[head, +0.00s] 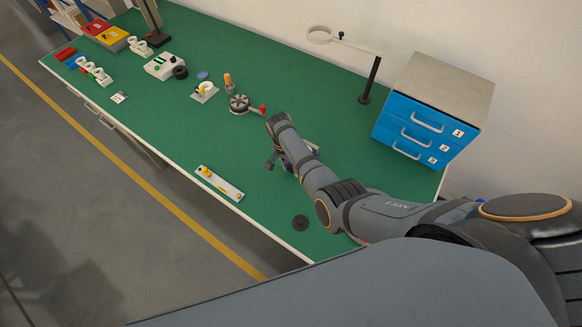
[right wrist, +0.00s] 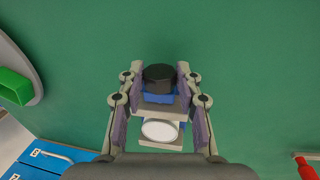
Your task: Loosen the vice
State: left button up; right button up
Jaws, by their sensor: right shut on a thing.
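In the right wrist view, the vice (right wrist: 160,97) shows as a blue body with grey plates and a black round knob (right wrist: 159,77) on it. A white disc (right wrist: 160,130) sits at its near side. My right gripper (right wrist: 160,72) has one finger on each side of the black knob and is shut on it. In the head view my right gripper (head: 278,162) is low over the green bench, and my arm hides most of the vice; a little blue and grey (head: 315,150) shows behind it. My left gripper is in neither view.
A blue drawer cabinet (head: 425,120) and a magnifier stand (head: 372,80) are at the back right. A round grey fixture with a red-tipped lever (head: 245,105) stands left of my gripper. A white strip (head: 219,183) and a black disc (head: 300,222) lie near the front edge.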

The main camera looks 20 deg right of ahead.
jog(key=o, duration=1.2)
jog(key=shift+c, duration=0.2)
jog(key=shift+r, duration=0.1)
notch_tip(320, 180, up, 12)
jog(key=w+a, duration=0.1)
jog(key=shift+w+a+f, duration=0.2)
jog(key=shift+w, duration=0.1)
